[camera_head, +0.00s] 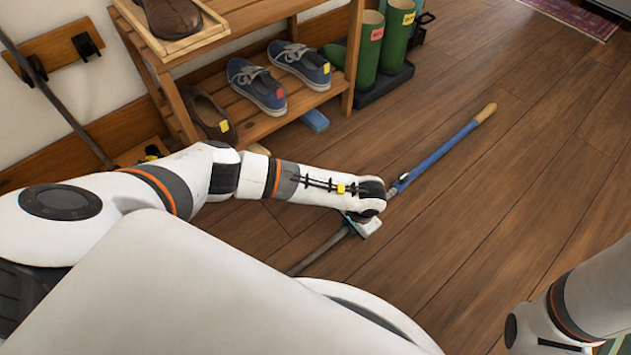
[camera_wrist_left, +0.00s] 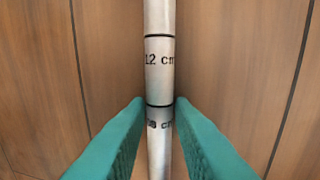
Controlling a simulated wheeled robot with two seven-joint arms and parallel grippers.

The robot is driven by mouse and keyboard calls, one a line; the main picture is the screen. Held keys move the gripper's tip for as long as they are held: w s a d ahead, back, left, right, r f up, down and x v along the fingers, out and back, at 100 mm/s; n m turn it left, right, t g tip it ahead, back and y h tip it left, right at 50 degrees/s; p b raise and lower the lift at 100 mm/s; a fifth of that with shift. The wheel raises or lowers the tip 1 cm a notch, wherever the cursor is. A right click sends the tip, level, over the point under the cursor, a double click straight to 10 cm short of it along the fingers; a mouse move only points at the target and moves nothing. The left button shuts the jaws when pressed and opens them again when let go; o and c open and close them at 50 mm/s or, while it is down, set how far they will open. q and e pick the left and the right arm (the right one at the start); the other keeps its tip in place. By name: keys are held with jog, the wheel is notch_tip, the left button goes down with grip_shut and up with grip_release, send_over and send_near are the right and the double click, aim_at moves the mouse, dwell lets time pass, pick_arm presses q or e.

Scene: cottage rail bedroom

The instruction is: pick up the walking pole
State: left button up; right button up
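The walking pole (camera_head: 440,153) lies on the wooden floor, running diagonally, with a blue upper shaft and a tan grip at its far end. Its grey lower shaft runs to the near left and goes behind my body. My left gripper (camera_head: 362,226) is over the pole's middle, and my wrist hides part of the shaft. In the left wrist view, the green fingers of my left gripper (camera_wrist_left: 160,103) sit close against both sides of the silver shaft (camera_wrist_left: 158,65), which carries centimetre marks. My right arm shows at the lower right; its gripper cannot be made out.
A wooden shoe rack (camera_head: 250,125) stands at the upper left with blue sneakers (camera_head: 257,88) and brown shoes. Green boots (camera_head: 370,50) stand on a dark tray beside it. A small blue object (camera_head: 315,120) lies by the rack. The floor to the right of the pole is clear.

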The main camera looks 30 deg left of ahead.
pick_arm(q)
grip_shut()
jog(key=shift+r, duration=0.1)
